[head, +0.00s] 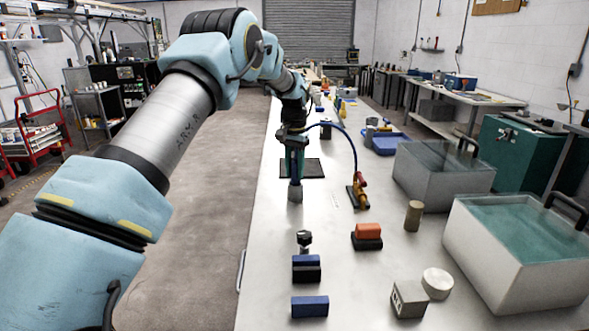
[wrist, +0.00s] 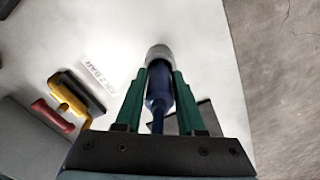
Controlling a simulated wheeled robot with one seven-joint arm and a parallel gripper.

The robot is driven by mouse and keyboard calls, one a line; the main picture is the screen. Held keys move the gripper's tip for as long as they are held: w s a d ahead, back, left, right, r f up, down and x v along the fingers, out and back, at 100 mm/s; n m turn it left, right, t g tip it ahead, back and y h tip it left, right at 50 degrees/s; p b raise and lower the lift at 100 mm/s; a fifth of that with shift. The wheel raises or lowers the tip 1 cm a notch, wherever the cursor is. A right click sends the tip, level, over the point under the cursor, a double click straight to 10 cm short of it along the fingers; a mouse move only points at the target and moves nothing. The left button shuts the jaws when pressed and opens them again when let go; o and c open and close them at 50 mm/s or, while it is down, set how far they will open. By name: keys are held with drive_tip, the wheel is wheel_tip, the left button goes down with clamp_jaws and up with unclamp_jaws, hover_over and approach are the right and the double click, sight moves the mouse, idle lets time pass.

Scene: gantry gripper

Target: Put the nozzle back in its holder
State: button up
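My gripper (head: 294,172) points down over the long table, its green fingers on both sides of a blue nozzle (head: 295,184). In the wrist view, the fingers (wrist: 161,78) close along the blue nozzle body (wrist: 158,88). A short grey cylindrical piece (head: 295,195) is at the nozzle's lower end, also seen in the wrist view (wrist: 158,52); I cannot tell whether it belongs to the nozzle. A blue hose (head: 340,133) arcs from near my gripper to a yellow and red fitting (head: 361,186). I cannot identify the holder with certainty.
A dark mat (head: 315,168) lies behind the nozzle. Blocks (head: 310,307), an orange-topped block (head: 367,232) and a tan cylinder (head: 413,216) stand nearer. Water tanks (head: 520,270) line the right side. A printed label (wrist: 98,70) lies beside the fitting's base.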

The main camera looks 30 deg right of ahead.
drive_tip(key=o, duration=0.4)
drive_tip(key=shift+r, duration=0.1)
wheel_tip(320, 180, up, 12)
drive_tip(key=b, duration=0.2)
drive_tip(key=shift+b, duration=0.3)
drive_tip(key=a+f+n, duration=0.2)
drive_tip(key=a+n, duration=0.1)
drive_tip(key=a, duration=1)
drive_tip(key=a+f+n, duration=0.2)
drive_tip(key=a, duration=1.1)
drive_tip(key=s+a+f+n, duration=0.2)
drive_tip(key=s+a, duration=0.4)
drive_tip(key=s+a+f+n+t, duration=0.1)
drive_tip(key=s+a+f, duration=0.1)
drive_tip(key=s+a, duration=0.4)
drive_tip(key=s+a+f+n, duration=0.2)
drive_tip(key=s+a, duration=0.4)
drive_tip(key=s, duration=0.1)
drive_tip(key=shift+s+a+f+n+t, duration=0.2)
drive_tip(key=shift+f+n+t, duration=0.05)
drive_tip(key=shift+n+t, duration=0.05)
